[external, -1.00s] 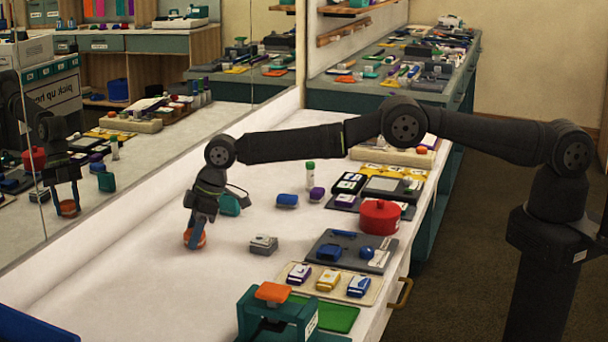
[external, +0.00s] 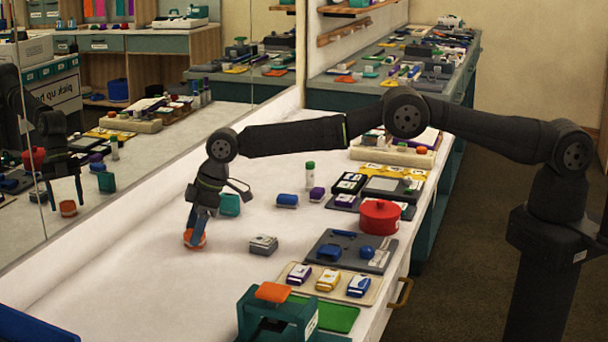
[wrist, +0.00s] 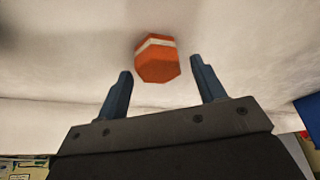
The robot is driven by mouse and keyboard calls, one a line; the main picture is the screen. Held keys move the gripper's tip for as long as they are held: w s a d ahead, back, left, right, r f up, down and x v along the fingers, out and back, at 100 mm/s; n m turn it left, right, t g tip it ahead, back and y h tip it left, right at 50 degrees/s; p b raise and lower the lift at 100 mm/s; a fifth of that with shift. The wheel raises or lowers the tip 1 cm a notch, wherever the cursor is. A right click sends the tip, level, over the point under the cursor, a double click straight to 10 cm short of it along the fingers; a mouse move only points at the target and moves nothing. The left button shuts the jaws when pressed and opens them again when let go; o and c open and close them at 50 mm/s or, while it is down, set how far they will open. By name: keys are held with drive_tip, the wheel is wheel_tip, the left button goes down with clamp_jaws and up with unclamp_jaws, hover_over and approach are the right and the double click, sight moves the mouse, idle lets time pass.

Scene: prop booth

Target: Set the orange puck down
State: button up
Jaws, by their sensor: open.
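The orange puck (external: 194,238) rests on the white table top below my gripper in the external view. In the wrist view the puck (wrist: 157,59) is orange with a pale band, and it lies just beyond the fingertips, between their lines. My gripper (external: 196,228) points down over the puck. In the wrist view my gripper (wrist: 160,75) has its two blue fingers spread wide, with a gap on each side of the puck. It holds nothing.
A grey box (external: 263,245) sits right of the puck. A teal block (external: 229,204) stands close behind my gripper. A blue block (external: 287,200) lies farther right. A mirror (external: 140,130) runs along the left edge.

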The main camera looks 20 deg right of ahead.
drive_tip(key=v, duration=1)
drive_tip(key=shift+r, duration=0.35)
drive_tip(key=shift+d+f, duration=0.1)
drive_tip(key=x, duration=1.2)
drive_tip(key=shift+f, duration=0.15)
drive_tip(key=shift+d, duration=0.1)
